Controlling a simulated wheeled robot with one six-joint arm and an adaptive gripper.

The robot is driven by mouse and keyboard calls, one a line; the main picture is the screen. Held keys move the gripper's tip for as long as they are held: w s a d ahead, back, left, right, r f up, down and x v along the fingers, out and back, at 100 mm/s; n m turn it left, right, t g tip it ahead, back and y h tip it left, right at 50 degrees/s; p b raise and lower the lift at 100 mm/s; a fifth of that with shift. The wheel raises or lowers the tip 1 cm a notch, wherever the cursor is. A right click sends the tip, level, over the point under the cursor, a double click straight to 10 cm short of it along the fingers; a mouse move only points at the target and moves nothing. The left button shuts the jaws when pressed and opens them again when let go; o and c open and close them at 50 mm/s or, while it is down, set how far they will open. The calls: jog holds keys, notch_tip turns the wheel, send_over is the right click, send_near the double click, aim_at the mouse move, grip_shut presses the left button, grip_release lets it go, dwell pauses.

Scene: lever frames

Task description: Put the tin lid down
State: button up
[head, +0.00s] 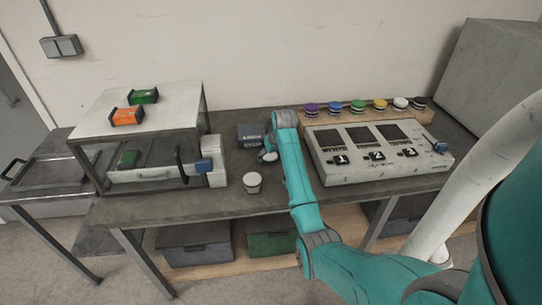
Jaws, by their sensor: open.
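A small round tin (252,184) stands upright on the bench near its front edge. Its pale, flat top looks like a lid; I cannot tell whether this is a separate lid resting on it.
A glass-fronted case (140,115) with orange and green blocks on top stands at left. A numbered panel (380,150) is at right, with several coloured knobs (357,106) behind it. Bare bench (225,203) lies around the tin.

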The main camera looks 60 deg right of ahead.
jog(key=v, duration=1.2)
jog(key=shift+r, duration=0.2)
jog(key=shift+w, duration=0.1)
